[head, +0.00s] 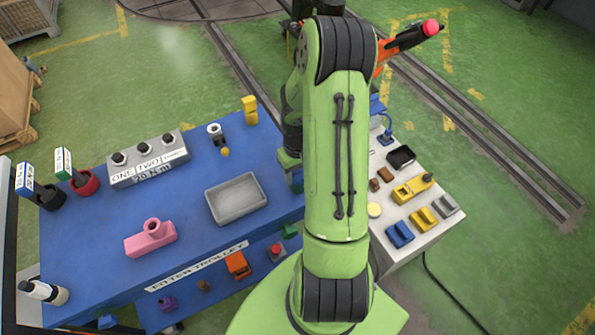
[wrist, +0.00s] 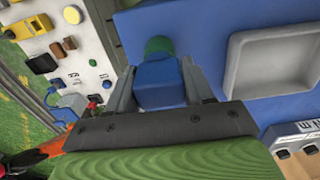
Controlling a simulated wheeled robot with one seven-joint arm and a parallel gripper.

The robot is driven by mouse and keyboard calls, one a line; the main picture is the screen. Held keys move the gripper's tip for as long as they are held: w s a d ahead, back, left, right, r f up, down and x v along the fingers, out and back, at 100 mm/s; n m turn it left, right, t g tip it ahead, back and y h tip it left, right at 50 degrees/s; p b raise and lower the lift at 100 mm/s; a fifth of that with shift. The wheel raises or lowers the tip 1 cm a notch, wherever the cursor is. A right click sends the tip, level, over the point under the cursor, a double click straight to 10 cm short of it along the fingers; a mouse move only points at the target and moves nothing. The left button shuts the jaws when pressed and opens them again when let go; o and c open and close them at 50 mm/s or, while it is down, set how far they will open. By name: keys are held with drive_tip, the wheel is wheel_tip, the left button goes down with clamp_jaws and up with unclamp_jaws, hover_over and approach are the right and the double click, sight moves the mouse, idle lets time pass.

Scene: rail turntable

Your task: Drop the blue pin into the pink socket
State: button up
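The pink socket (head: 151,238) is a pink block with a round, open collar on top. It stands on the blue trolley top at the left front in the head view. My gripper (wrist: 158,72) is shut on the blue pin (wrist: 160,88), a blocky blue piece with one finger against each side. A rounded green part (wrist: 158,46) shows just beyond the blue pin; I cannot tell whether it belongs to the pin. In the head view my arm hides most of the gripper and the pin, at the trolley's right side.
A grey tray (head: 236,199) lies right of the pink socket. A grey three-knob box (head: 148,160) and red cup (head: 84,183) stand behind. A white-and-black cylinder (head: 44,292) lies at the front left. A white panel (head: 408,216) with several small parts adjoins the trolley's right side.

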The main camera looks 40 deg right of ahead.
drive_tip(key=shift+c, duration=1.1)
drive_tip(key=o, duration=0.5)
drive_tip(key=c, duration=0.7)
drive_tip(key=shift+o, duration=0.2)
drive_tip(key=shift+r, duration=0.15)
drive_tip(key=shift+r+p, duration=0.45)
drive_tip(key=shift+r, duration=0.05)
drive_tip(key=shift+r+p, duration=2.2)
drive_tip(key=shift+r, duration=0.9)
wheel_tip(320, 180, up, 5)
drive_tip(key=p, duration=0.3)
drive_tip(key=shift+p, duration=0.35)
